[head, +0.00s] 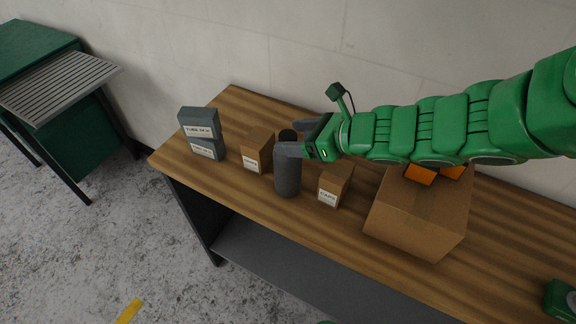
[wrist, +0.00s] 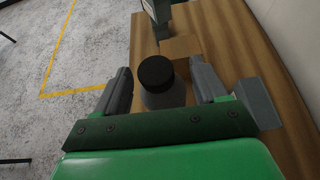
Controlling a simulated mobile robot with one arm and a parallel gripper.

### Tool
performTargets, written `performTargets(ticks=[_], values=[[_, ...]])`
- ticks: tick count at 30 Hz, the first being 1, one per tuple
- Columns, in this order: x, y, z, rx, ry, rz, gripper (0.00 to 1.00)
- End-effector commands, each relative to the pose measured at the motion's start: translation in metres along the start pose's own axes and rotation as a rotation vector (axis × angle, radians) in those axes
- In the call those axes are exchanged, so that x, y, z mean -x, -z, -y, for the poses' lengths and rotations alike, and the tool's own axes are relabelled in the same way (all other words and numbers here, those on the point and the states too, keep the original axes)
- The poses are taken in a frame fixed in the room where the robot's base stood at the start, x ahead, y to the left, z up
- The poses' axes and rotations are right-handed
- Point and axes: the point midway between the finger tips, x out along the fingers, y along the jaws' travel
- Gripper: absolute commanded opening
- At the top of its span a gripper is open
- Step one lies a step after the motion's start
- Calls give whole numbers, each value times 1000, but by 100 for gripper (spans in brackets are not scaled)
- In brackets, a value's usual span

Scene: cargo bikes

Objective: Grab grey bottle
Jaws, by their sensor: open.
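The grey bottle (head: 287,180) stands upright on the wooden bench, and its dark cap shows just above the near finger. My gripper (head: 292,138) is at the bottle's upper part, with one finger in front of it and one behind. In the wrist view the bottle (wrist: 163,98) with its black cap is between the two open fingers of my gripper (wrist: 162,80). A gap shows on each side of the bottle, and the fingers are not closed on it. Part of the bottle's upper body is hidden by the near finger in the head view.
A brown box (head: 257,151) stands left of the bottle and a small labelled carton (head: 334,185) close on its right. A large cardboard box (head: 415,215) with orange items is under my arm. The wall is behind.

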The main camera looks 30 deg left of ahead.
Motion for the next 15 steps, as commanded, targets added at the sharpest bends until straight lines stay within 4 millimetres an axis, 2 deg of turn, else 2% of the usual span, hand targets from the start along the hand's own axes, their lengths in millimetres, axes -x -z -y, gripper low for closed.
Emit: performTargets(ticks=[7, 15], values=[[-26, 0, -5, 0, -3, 1, 72], [-38, 0, -4, 0, 0, -1, 72]])
